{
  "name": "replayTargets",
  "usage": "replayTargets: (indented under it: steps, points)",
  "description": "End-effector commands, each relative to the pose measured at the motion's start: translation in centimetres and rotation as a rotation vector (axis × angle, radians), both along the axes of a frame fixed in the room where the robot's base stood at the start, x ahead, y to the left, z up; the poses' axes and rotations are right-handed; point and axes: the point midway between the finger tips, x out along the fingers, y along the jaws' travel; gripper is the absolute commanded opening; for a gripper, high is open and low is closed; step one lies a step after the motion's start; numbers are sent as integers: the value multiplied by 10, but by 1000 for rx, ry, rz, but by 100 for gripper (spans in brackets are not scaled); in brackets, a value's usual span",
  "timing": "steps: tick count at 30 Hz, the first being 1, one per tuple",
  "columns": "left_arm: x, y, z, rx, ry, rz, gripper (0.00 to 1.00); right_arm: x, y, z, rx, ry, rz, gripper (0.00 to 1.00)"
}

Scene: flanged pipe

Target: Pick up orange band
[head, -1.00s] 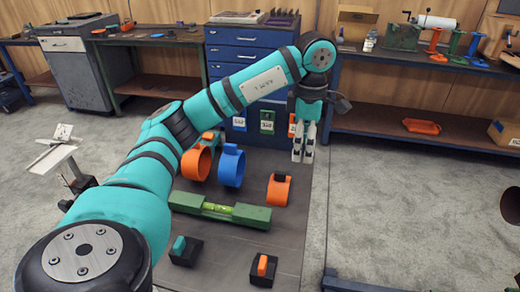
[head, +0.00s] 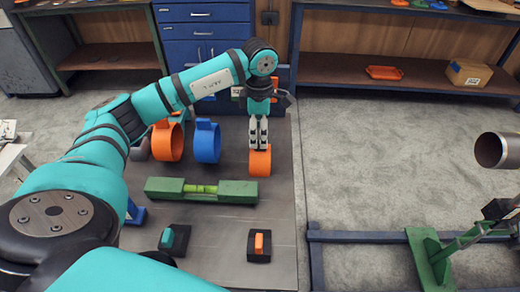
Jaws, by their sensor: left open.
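The orange band that stands under my gripper (head: 260,163) is a short ring on the dark table, at its right side in the head view. My left gripper (head: 258,147) points straight down with its fingertips at the top of this band. The gripper is open, and its fingers hide the band's top; I cannot tell whether they touch it. A second, larger orange band (head: 167,142) stands further left, beside a blue band (head: 207,141). My right gripper is not in view.
A green level (head: 200,190) lies across the table (head: 215,235) in front of the bands. Two black blocks with a teal piece (head: 167,238) and an orange piece (head: 259,243) sit nearer. A pipe (head: 495,150) and green stand (head: 430,258) are at right.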

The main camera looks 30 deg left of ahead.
Motion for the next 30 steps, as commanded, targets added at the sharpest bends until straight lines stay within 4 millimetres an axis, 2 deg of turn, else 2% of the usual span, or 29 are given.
replayTargets:
  steps: [4,13,22,30]
  points:
    - [0,-1,-8,-1,2,0,63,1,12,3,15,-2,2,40]
    - [2,-2,-50,-2,3,0,63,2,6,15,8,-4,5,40]
    - [2,-2,-56,0,0,0,63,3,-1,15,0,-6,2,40]
    - [2,-1,-55,0,0,1,28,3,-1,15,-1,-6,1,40]
